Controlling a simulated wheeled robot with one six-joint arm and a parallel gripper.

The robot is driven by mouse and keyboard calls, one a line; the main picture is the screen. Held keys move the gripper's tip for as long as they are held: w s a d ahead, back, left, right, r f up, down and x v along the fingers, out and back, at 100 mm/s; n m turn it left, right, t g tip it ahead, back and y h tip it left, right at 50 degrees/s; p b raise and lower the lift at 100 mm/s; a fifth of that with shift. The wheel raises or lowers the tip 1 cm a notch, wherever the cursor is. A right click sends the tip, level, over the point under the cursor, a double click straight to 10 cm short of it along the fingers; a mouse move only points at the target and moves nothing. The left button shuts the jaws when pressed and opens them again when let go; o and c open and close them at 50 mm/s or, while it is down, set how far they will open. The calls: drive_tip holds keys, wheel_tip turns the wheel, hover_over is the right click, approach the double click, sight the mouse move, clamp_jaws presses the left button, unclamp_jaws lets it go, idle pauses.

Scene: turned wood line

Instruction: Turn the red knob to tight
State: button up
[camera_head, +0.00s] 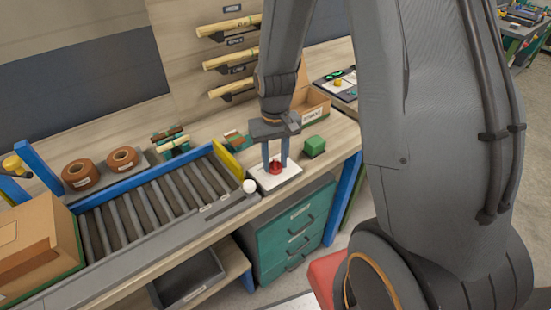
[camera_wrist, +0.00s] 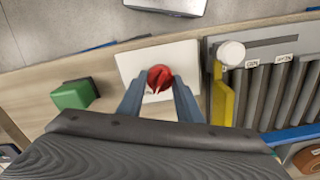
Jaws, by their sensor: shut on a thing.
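The red knob (camera_wrist: 160,77) sits on a white plate (camera_wrist: 128,62) on the wooden bench; the wrist view shows it between my two fingertips. My gripper (camera_head: 276,166) points down at the knob from above, its blue-grey fingers shut on it. In the head view the knob (camera_head: 276,169) shows low between the fingers. A raised ridge runs across the knob's top. Any tight marking on the plate is too small to read or hidden.
A green block (camera_head: 314,146) stands right of the plate. A roller conveyor (camera_head: 150,210) with a yellow end stop (camera_head: 227,161) and a white round knob (camera_head: 249,186) lies to the left. A cardboard box (camera_head: 312,108) stands behind. Teal drawers (camera_head: 290,235) are below.

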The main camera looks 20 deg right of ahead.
sight(275, 162)
drive_tip(key=shift+m, duration=1.2)
drive_tip(key=o, duration=1)
drive_tip(key=shift+o, duration=0.2)
drive_tip(key=shift+r+b, duration=0.75)
drive_tip(key=shift+r, duration=3.2)
drive_tip(key=shift+s, duration=0.1)
drive_tip(key=s+n+b, duration=0.1)
drive_tip(key=s, duration=0.2)
drive_tip(key=s+f+t+b, duration=0.1)
drive_tip(key=s, duration=0.2)
drive_tip(key=s+n+b, duration=0.1)
drive_tip(key=s, duration=0.2)
drive_tip(key=shift+s+f+n, duration=0.1)
drive_tip(key=shift+f+n, duration=0.15)
drive_tip(key=shift+n, duration=0.05)
drive_tip(key=shift+c, duration=0.2)
